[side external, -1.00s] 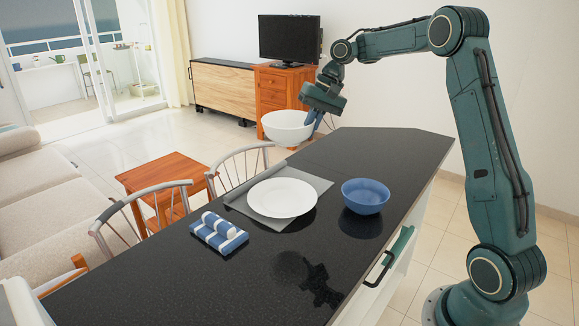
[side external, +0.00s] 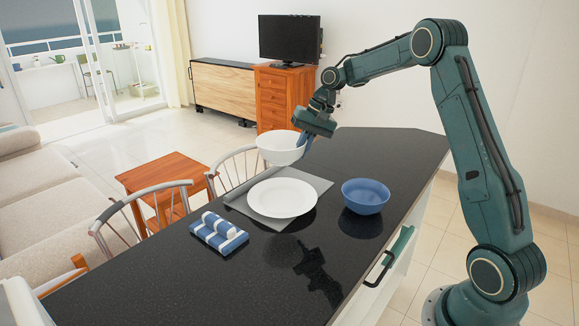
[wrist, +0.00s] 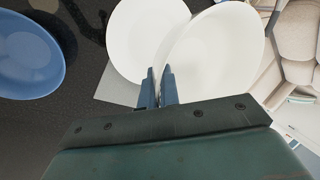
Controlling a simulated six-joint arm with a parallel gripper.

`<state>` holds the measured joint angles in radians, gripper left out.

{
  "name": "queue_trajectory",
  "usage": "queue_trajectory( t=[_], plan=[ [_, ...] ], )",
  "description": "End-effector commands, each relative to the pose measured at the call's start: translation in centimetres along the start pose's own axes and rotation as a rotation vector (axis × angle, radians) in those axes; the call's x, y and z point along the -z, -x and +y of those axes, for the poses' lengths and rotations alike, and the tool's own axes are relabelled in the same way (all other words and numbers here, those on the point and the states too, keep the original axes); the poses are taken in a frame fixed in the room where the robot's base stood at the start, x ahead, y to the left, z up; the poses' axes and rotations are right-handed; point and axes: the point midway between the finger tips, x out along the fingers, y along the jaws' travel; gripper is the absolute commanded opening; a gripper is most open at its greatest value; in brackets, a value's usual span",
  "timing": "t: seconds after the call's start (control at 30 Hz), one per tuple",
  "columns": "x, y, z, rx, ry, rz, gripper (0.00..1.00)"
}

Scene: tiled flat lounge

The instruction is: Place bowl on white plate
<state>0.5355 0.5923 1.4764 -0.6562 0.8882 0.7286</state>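A white bowl (side external: 279,149) hangs in the air, its rim pinched in my gripper (side external: 307,141). It is behind and above the white plate (side external: 282,199) in the side view, slightly tilted. The plate lies on a grey placemat (side external: 240,206) on the dark counter. In the wrist view, the fingers of my gripper (wrist: 158,88) are closed together at the edge of the white bowl (wrist: 215,55). The white plate (wrist: 140,38) shows to the left of it, partly covered by the bowl.
A blue bowl (side external: 365,196) stands on the dark counter (side external: 200,287) right of the plate; it also shows in the wrist view (wrist: 28,55). A blue-and-white striped cloth (side external: 218,234) lies left of the plate. Chairs line the far side. The front of the counter is clear.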

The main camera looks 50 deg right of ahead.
Motion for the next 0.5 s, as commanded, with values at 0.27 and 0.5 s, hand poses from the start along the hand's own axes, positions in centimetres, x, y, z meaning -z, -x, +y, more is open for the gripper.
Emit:
queue_trajectory(
  t=[0.27, 0.5],
  plan=[
    [-0.1, -5.0, 2.0, 0.000, 0.001, -0.002, 0.00],
    [0.0, -8.0, 3.3, 0.000, 0.001, -0.001, 0.00]
  ],
)
